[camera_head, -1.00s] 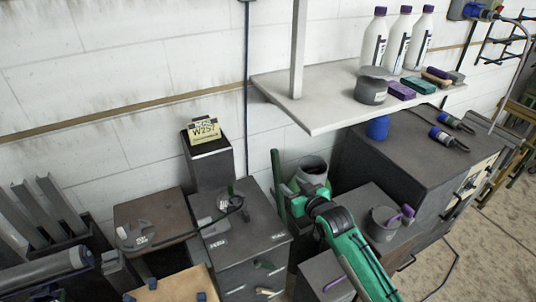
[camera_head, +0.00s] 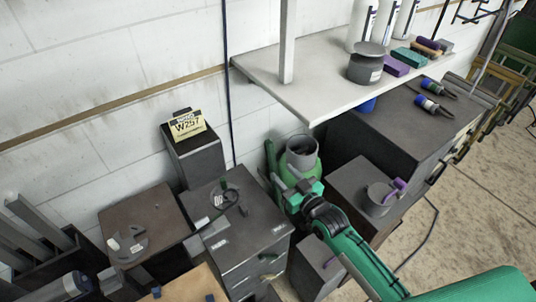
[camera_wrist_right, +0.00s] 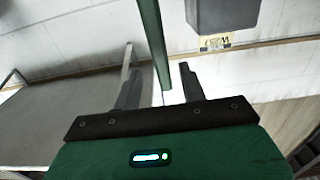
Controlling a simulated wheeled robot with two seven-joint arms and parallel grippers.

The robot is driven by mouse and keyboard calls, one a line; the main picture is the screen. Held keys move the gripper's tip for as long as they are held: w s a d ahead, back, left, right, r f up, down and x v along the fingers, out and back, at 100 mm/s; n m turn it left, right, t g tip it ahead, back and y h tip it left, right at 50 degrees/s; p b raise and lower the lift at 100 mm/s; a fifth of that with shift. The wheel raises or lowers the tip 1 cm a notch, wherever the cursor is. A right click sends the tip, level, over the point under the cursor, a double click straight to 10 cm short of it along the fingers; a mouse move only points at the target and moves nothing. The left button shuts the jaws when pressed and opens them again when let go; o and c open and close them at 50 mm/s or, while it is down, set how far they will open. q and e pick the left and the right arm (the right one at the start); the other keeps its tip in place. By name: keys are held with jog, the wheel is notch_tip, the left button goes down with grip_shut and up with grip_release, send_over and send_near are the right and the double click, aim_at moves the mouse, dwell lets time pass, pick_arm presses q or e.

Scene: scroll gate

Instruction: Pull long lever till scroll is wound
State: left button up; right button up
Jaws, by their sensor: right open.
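A long green lever (camera_head: 270,158) stands upright left of a green canister with a grey top. In the right wrist view the green lever (camera_wrist_right: 152,45) runs down between the fingers of my right gripper (camera_wrist_right: 156,62). The fingers are apart, one on each side of it, and I cannot tell whether either touches it. In the head view my right gripper (camera_head: 283,173) is beside the lever, in front of the canister, and hides the lever's lower part. I cannot make out a scroll. My left gripper is not in view.
The canister (camera_head: 303,156) stands just behind my right gripper. A grey cabinet (camera_head: 240,232) is left of it, with a post bearing a W257 card (camera_head: 187,125). A white shelf (camera_head: 310,80) with bottles overhangs at the right. A dark bench (camera_head: 395,130) stands below it.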

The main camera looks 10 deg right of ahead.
aim_at(268, 158)
jog(key=p+x, duration=0.2)
jog(key=x, duration=0.6)
jog(key=shift+w+a, duration=0.2)
jog(key=shift+w, duration=0.1)
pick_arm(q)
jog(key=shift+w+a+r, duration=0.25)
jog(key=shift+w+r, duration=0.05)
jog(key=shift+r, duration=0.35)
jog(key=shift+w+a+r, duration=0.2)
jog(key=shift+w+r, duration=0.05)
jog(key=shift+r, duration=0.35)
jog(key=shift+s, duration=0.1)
pick_arm(e)
grip_shut()
